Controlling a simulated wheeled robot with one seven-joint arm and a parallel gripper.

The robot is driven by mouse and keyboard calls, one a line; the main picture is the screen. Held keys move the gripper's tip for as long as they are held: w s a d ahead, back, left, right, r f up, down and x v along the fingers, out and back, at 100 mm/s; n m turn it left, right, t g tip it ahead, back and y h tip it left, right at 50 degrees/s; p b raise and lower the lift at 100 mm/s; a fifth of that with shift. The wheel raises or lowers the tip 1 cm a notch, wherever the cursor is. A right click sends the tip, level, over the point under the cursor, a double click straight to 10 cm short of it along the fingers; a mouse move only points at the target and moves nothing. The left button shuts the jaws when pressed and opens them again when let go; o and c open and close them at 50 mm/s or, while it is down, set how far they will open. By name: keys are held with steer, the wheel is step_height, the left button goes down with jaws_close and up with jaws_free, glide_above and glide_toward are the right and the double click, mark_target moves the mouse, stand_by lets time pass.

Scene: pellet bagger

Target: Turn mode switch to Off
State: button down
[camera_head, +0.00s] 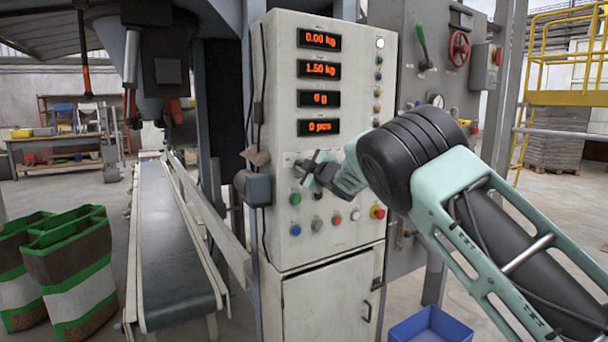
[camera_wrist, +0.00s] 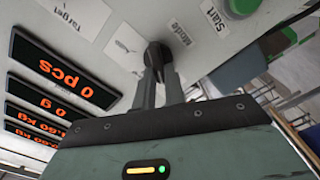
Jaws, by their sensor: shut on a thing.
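The mode switch (camera_wrist: 157,52) is a dark knob on the pale panel, beside a label reading "Mode" (camera_wrist: 180,33) in the wrist view. My gripper (camera_wrist: 161,74) has its two grey fingers closed around the knob. In the head view my gripper (camera_head: 312,170) is against the front of the control cabinet (camera_head: 345,230), below the red displays, and it hides the switch. I cannot read the switch's position.
A green start button (camera_wrist: 243,6) is near the knob. Several buttons and a red emergency stop (camera_head: 378,212) sit below my gripper. Red displays (camera_head: 318,100) are above. A conveyor (camera_head: 170,230) runs at left; a blue bin (camera_head: 432,325) is on the floor.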

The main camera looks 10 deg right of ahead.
steer(key=shift+n, duration=0.3)
steer(key=c, duration=1.5)
jaws_free()
steer(key=shift+o, duration=0.2)
steer(key=shift+s, duration=0.1)
steer(key=b+v, duration=0.3)
steer(key=v, duration=1.4)
steer(key=shift+s, duration=0.1)
